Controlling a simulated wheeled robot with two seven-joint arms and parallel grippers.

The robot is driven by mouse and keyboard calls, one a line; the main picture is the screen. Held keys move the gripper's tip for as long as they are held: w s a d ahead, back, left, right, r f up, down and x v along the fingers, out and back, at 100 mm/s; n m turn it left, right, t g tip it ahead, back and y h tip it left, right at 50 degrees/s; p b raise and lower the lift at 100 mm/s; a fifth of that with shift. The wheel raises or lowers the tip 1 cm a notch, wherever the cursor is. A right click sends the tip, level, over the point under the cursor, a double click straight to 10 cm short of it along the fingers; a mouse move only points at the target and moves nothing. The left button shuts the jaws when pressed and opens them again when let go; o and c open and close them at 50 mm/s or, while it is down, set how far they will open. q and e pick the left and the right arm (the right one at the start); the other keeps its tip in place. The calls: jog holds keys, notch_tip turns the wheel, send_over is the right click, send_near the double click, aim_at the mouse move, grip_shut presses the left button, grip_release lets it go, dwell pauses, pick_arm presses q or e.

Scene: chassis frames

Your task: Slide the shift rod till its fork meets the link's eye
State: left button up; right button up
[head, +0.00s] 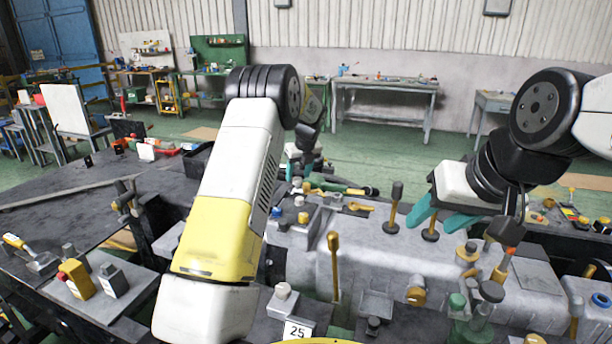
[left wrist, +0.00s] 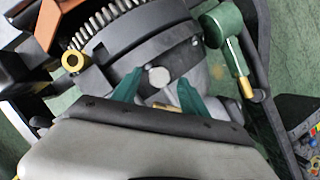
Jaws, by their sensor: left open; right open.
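My left gripper (head: 305,168) is at the far middle of the bench in the head view, partly hidden by my own arm. In the left wrist view its teal fingers (left wrist: 158,88) are spread, with a pale round knob (left wrist: 159,77) in the gap between them. My right gripper (head: 436,212) is open above the grey housing, close to dark-topped brass levers. I cannot tell for sure which parts are the shift rod, fork and link's eye.
Upright brass levers (head: 334,262) and knobs stand on the grey housing (head: 390,255). A dark bench (head: 70,205) is at left. Green floor lies behind.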

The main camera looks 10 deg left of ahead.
pick_arm(q)
jog(key=shift+x, duration=0.75)
grip_shut()
dwell(0.9)
